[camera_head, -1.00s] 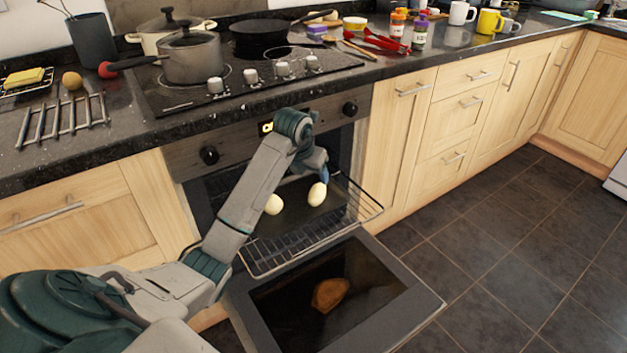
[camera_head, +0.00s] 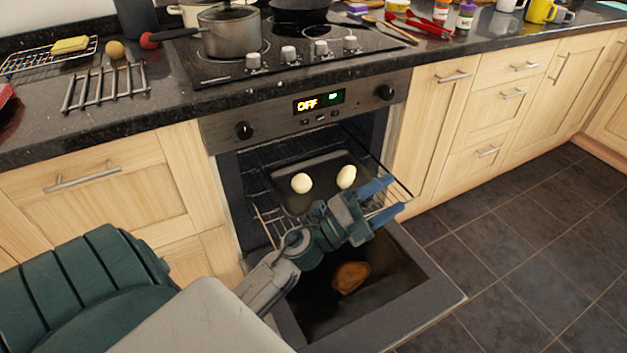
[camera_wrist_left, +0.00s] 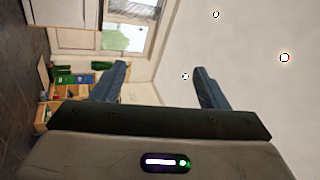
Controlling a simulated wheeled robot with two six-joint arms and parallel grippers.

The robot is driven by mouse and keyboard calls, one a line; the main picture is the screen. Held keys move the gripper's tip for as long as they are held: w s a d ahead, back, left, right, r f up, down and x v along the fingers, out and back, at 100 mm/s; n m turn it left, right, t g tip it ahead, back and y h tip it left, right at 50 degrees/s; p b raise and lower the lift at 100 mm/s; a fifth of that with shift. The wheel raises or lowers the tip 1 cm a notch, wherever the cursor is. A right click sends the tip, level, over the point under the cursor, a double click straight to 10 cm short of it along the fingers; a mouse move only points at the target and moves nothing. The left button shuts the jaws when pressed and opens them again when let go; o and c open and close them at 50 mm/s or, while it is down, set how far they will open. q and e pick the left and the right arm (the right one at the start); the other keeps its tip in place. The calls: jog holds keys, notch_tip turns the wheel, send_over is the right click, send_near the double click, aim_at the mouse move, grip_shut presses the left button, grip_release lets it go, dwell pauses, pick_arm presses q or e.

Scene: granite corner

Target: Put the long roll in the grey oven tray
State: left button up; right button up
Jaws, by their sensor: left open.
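A brown, bread-like piece (camera_head: 350,277) lies on the lowered oven door (camera_head: 425,295); it may be the long roll, but its shape is hard to tell. The grey oven tray (camera_head: 323,168) sits on the rack in the open oven, with two pale oval pieces in it, one on the left (camera_head: 301,183) and one on the right (camera_head: 346,176). My left gripper (camera_head: 397,196) is open and empty, in front of the tray's right side and above the door. Its fingers point right. The left wrist view shows nothing between its fingers (camera_wrist_left: 160,85). My right gripper is out of view.
The wire rack (camera_head: 265,222) sticks out of the oven under the tray. The counter edge and oven control panel (camera_head: 315,105) are above. A pot (camera_head: 229,35) stands on the hob. A metal rack (camera_head: 105,85) lies on the counter at left. The floor at right is clear.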

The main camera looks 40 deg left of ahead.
pick_arm(q)
jog(key=s+a+f+n+g+y, duration=0.3)
jog(key=s+f+n+y, duration=0.4)
jog(key=n, duration=0.3)
jog(key=s+a+f+n+g+y, duration=0.2)
jog(key=s+f+n+g+y, duration=0.15)
jog(key=s+f+n, duration=0.45)
jog(key=s+d+f+n+g+h, duration=0.1)
jog(key=s+d+f+n+g, duration=0.2)
jog(key=s+d+f+g, duration=0.1)
jog(key=shift+s+f+n+h, duration=0.4)
jog(key=shift+s+f, duration=0.25)
jog(key=shift+s, duration=0.2)
